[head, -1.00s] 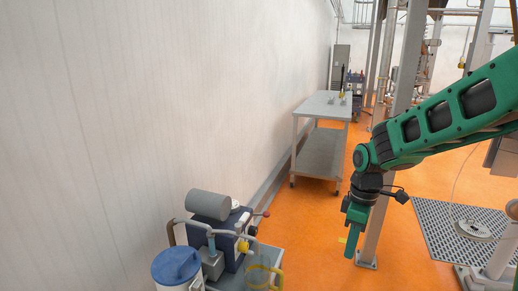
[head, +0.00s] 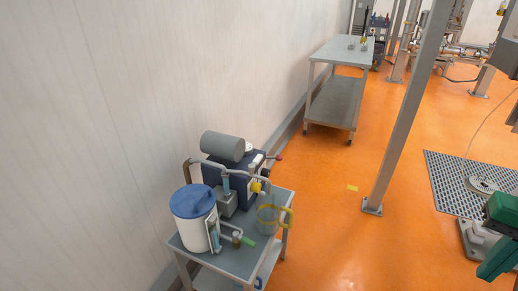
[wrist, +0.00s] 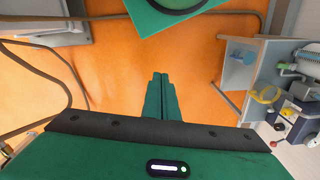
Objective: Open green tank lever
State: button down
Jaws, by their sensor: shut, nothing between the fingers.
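The white tank (head: 194,228) with a blue lid (head: 192,200) stands at the front left of a grey cart (head: 242,263) in the head view. A small green lever (head: 248,246) sticks out low on the tank's right side, by its pipe fitting. Its exact angle is hard to tell. My gripper is shut and empty in the wrist view (wrist: 160,78), pointing over the orange floor, well apart from the cart. In the head view only part of my green arm shows at the lower right edge.
A clear jug with a yellow rim (head: 275,211) stands right of the lever. A blue pump unit with a grey motor (head: 222,146) is behind the tank, against the wall. A steel post (head: 404,110) and a floor grate (head: 446,184) are at the right. Open orange floor lies between.

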aim_at(236, 236)
jog(key=z, duration=0.7)
jog(key=k, duration=1.25)
jog(key=u, duration=0.7)
jog(key=i, duration=1)
jog(key=z, duration=0.05)
